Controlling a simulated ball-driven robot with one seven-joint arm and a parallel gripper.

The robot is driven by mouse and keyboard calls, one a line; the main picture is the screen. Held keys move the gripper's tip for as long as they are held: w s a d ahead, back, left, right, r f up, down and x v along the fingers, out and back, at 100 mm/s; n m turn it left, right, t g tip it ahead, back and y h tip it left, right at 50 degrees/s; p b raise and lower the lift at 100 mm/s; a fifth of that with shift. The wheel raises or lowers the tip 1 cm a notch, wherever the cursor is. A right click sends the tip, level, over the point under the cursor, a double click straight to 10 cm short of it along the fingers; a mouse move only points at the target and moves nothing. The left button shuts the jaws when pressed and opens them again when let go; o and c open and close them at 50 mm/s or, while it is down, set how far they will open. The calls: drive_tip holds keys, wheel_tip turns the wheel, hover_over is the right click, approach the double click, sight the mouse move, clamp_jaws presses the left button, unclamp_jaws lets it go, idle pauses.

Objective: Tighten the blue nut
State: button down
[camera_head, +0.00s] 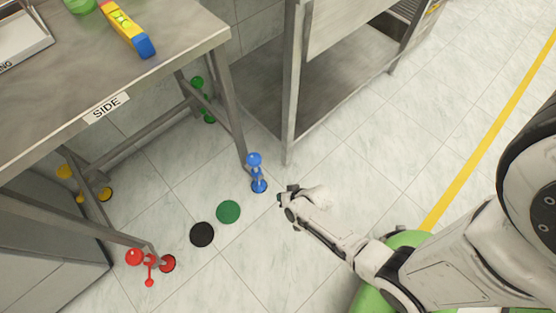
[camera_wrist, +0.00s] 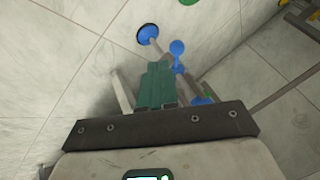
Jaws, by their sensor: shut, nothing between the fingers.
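The blue nut (camera_head: 257,172) is on the foot of the steel table's leg, with blue knobs on it and a blue foot disc (camera_head: 259,187) on the floor. In the wrist view, a blue knob (camera_wrist: 177,47) and the disc (camera_wrist: 148,34) show beyond my fingers, and another blue part (camera_wrist: 203,100) lies to their right. My gripper (camera_head: 283,197) is low over the floor, just right of the blue foot. Its green fingers (camera_wrist: 157,72) are shut and empty. They partly hide the nut in the wrist view; I cannot tell whether they touch it.
The steel table (camera_head: 150,60) stands at the left with a SIDE label. Its other feet are red (camera_head: 167,263), green (camera_head: 208,117) and yellow (camera_head: 105,193). Black (camera_head: 202,234) and green (camera_head: 228,212) discs lie on the floor. A steel shelf unit (camera_head: 290,80) stands behind.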

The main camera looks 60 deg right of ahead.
drive_tip(key=shift+a+v, duration=0.2)
drive_tip(key=shift+v, duration=1)
drive_tip(key=s+r+n+g+p, duration=0.2)
drive_tip(key=r+p, duration=0.4)
drive_tip(key=r, duration=0.9)
drive_tip(key=s+a+r+n+g+p, duration=0.1)
drive_tip(key=r+n+p, duration=0.3)
drive_tip(key=r, duration=1.2)
drive_tip(key=s+a+r+n+g+p, duration=0.1)
drive_tip(key=s+r+n+g+p, duration=0.1)
drive_tip(key=r+p, duration=0.8)
wheel_tip(320, 180, up, 6)
drive_tip(key=shift+s+a+f+n+g, duration=0.1)
drive_tip(key=shift+s+a+n+g, duration=0.15)
drive_tip(key=shift+s+n+g, duration=0.25)
drive_tip(key=shift+s, duration=0.1)
